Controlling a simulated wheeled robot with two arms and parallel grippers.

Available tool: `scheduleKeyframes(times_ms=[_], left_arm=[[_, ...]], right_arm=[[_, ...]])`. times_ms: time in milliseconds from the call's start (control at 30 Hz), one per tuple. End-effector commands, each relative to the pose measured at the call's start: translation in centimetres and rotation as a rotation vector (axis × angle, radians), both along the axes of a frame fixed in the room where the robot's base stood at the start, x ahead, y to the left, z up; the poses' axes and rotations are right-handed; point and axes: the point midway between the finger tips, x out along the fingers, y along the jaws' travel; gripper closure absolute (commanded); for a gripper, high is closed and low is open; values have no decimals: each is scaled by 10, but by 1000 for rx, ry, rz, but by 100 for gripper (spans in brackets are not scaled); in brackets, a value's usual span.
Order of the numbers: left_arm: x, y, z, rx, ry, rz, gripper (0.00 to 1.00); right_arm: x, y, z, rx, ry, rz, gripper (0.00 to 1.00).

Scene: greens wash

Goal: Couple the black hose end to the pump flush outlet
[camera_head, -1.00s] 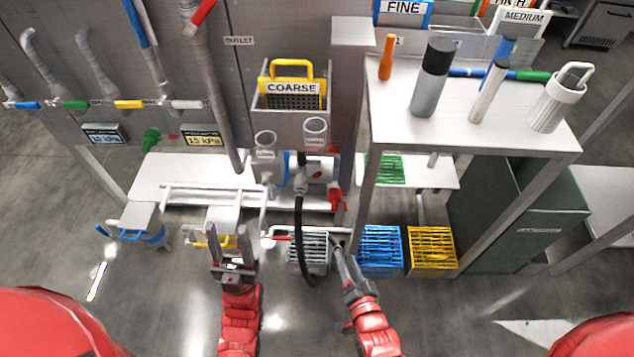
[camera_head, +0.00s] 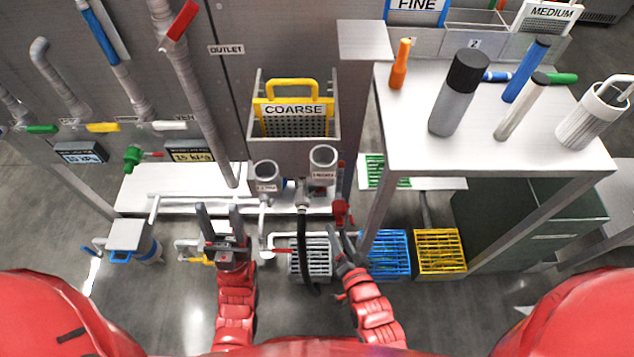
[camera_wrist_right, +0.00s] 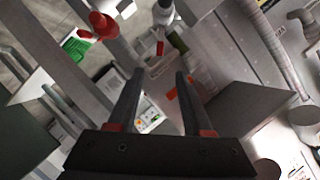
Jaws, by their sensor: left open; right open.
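The black hose (camera_head: 302,252) hangs in the middle of the head view. Its upper end meets a grey fitting (camera_head: 302,200) below the pump cups; I cannot tell whether they are joined. My left gripper (camera_head: 219,210) is open and empty, pointing up, left of the hose. My right gripper (camera_head: 341,236) is open and just right of the hose, apart from it. In the right wrist view my right gripper (camera_wrist_right: 158,80) has nothing between its fingers. The flush outlet cannot be told apart with certainty.
A red-handled valve (camera_head: 341,212) is right of the hose. A grey grate (camera_head: 316,257), a blue crate (camera_head: 388,252) and a yellow crate (camera_head: 440,250) stand on the floor. A table (camera_head: 400,150) with bottles is at right. A COARSE basket (camera_head: 292,110) hangs behind.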

Motion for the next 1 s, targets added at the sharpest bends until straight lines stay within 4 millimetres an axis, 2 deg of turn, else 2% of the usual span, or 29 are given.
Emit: scheduleKeyframes(times_ms=[167,700,833,1000], left_arm=[[0,0,1,0,0,0,50],[0,0,3,0,0,0,50],[0,0,3,0,0,0,50],[0,0,3,0,0,0,50]], right_arm=[[25,7,-5,1,-3,-1,50],[125,36,-35,-1,-2,0,50],[143,41,-39,1,-3,-1,50],[154,44,-45,-1,0,0,50]])
